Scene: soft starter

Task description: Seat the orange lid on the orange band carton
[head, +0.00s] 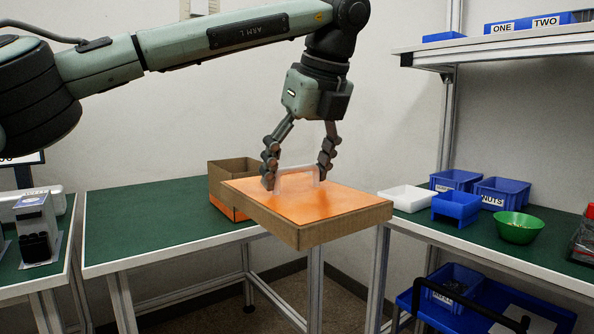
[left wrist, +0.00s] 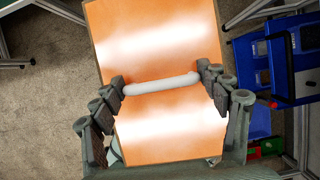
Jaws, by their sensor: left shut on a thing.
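The orange lid (head: 320,206) is a wide flat box top with cardboard sides and a white bar handle. My left gripper (head: 297,178) is shut on the handle and holds the lid in the air, in front of the green table. In the left wrist view the white handle (left wrist: 162,84) lies between the fingers across the orange top (left wrist: 160,40). The orange band carton (head: 226,173) stands behind and left of the lid on the green table. Its open top shows in part; the lid hides its right and front portion. My right gripper is not in view.
The green table (head: 140,225) is clear left of the carton. The right-hand bench holds a white tray (head: 407,198), several blue bins (head: 500,191) and a green bowl (head: 519,228). A grey device (head: 37,228) stands at the far left. A blue cart (head: 470,300) stands lower right.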

